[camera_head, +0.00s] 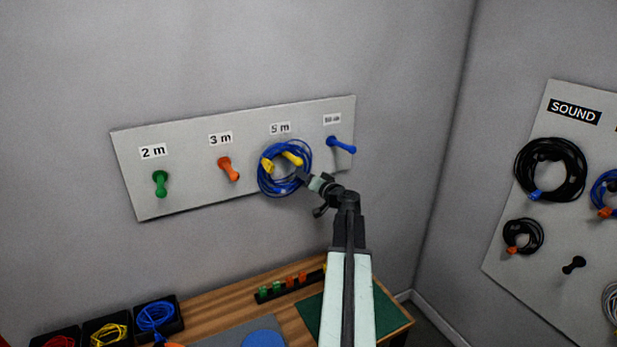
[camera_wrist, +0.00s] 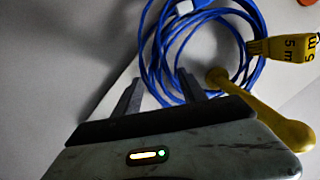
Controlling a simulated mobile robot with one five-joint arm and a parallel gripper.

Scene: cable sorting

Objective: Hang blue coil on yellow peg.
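The blue coil (camera_head: 261,181) is against the board under the "5 m" label, with a yellow tag (camera_head: 267,165) at its upper left. The yellow peg (camera_head: 291,158) shows inside the coil's ring, and the coil appears to hang around it. In the wrist view the coil (camera_wrist: 147,50) loops behind the peg (camera_wrist: 258,112), and the tag (camera_wrist: 285,47) reads "5 m". My gripper (camera_head: 302,177) is at the coil's lower right edge. Its two fingers (camera_wrist: 160,76) stand apart in the wrist view, with blue strands showing between them; contact is unclear.
A green peg (camera_head: 160,183), an orange peg (camera_head: 229,169) and a blue peg (camera_head: 341,146) share the board (camera_head: 190,190). Below is a wooden bench (camera_head: 215,302) with dark bins of cables at its left. A "SOUND" board (camera_head: 555,215) with coils hangs on the right wall.

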